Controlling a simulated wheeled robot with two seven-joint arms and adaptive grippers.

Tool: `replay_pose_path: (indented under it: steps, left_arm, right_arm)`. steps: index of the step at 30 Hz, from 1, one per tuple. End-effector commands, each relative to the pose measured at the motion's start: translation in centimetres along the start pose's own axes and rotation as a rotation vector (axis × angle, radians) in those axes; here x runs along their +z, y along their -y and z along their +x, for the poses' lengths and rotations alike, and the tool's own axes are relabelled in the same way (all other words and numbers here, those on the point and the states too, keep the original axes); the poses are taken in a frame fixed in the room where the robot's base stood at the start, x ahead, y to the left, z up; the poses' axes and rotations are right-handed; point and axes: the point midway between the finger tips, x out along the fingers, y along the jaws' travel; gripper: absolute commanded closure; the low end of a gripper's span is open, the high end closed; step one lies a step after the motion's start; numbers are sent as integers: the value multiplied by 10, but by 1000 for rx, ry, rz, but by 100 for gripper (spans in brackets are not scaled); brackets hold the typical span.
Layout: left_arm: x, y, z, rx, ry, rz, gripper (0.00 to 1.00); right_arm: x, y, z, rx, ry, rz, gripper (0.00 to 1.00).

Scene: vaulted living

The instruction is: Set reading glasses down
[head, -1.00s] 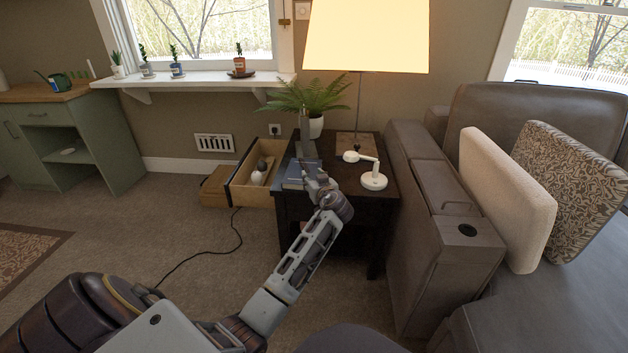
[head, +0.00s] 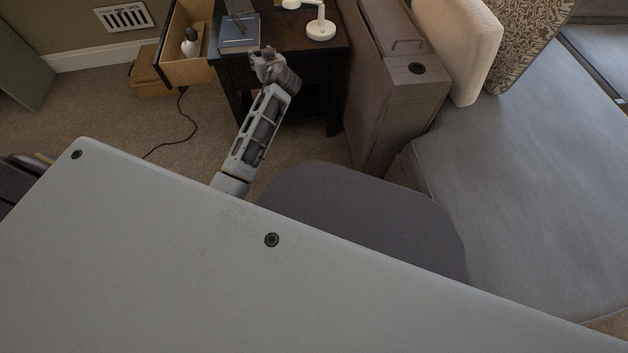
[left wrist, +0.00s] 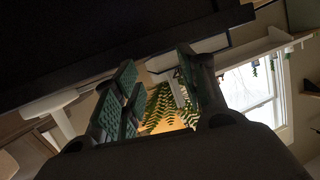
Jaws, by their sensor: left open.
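My left gripper (head: 264,58) is at the front edge of the dark side table (head: 305,55), by a blue book (head: 240,36). In the left wrist view the gripper (left wrist: 160,95) shows its two padded fingers apart, with no object clearly held between them. A dark flat surface fills the top of that view, close to the fingers. I cannot make out the reading glasses in either view. A dark shape behind the book is cut off by the top edge of the head view. My right gripper is not in view.
A white lamp (head: 320,29) stands right of the book. An open drawer (head: 190,68) with a white bottle (head: 190,42) juts out left of the table. The sofa arm (head: 395,90) is close on the right. A black cord (head: 185,125) lies on the carpet.

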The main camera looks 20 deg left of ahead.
Motion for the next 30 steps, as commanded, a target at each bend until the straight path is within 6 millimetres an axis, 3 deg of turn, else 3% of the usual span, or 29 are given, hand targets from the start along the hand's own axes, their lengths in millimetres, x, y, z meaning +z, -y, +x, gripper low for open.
replay_pose_path:
  steps: [3, 15, 24, 30]
  left_arm:
    - [42, -6, -14, 70, 69, 59, 58]
    - [166, -20, -84, 331, 281, 225, 58]
    - [244, -22, -156, 540, 419, 310, 58]
    - [284, -20, -211, 683, 497, 343, 58]
  right_arm:
    - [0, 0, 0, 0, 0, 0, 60]
    - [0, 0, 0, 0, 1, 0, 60]
    - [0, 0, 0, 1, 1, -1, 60]
    - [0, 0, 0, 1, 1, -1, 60]
